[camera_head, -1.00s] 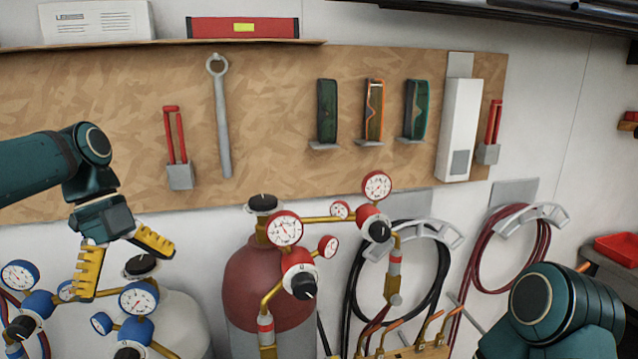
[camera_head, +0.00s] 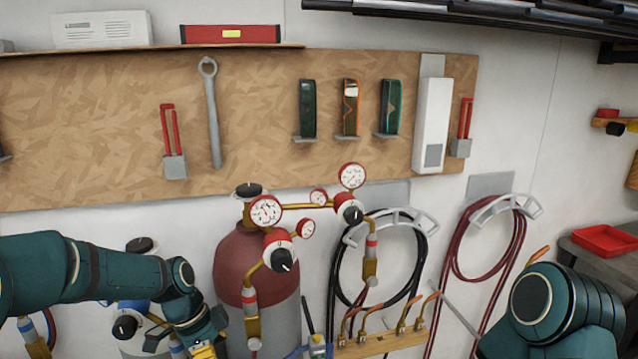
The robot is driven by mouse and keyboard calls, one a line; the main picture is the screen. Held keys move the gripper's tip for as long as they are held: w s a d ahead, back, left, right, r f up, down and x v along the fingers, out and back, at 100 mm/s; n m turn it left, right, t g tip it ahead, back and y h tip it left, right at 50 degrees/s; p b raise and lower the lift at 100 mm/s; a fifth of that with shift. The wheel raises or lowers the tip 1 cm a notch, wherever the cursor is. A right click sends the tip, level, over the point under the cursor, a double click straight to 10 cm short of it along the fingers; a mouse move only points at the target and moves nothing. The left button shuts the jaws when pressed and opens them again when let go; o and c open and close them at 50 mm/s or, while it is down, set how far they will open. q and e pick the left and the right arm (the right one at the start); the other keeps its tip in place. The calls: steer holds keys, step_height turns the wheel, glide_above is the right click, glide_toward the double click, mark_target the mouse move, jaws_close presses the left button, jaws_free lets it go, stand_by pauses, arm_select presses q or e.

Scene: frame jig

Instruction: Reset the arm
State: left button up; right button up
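My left arm reaches in from the left and bends down in front of the gas cylinders. My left gripper (camera_head: 204,351) is at the bottom edge, with only a bit of its yellow fingers showing. The rest is cut off, so I cannot tell whether it is open or holds anything. My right arm shows only as a dark green link at the lower right. My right gripper is out of view.
A red cylinder (camera_head: 240,265) with gauges stands right of my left gripper. A wooden torch rack (camera_head: 380,343) is at the bottom centre. Black (camera_head: 420,270) and red (camera_head: 458,270) hoses hang on the wall. A red tray (camera_head: 604,240) lies on a bench at right.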

arm_select(q)
steer(key=s+d+f+n, duration=0.2)
steer(key=d+f+n, duration=0.1)
steer(key=f, duration=0.4)
steer(key=s+d+f+n, duration=0.2)
steer(key=f+n, duration=0.2)
steer(key=f, duration=0.3)
steer(key=s+d+f+n+t, duration=0.2)
steer(key=s+d+f+n, duration=0.2)
steer(key=s+f+n, duration=0.5)
steer(key=shift+s+d+t, duration=0.3)
steer(key=shift+s, duration=0.85)
steer(key=shift+f, duration=0.1)
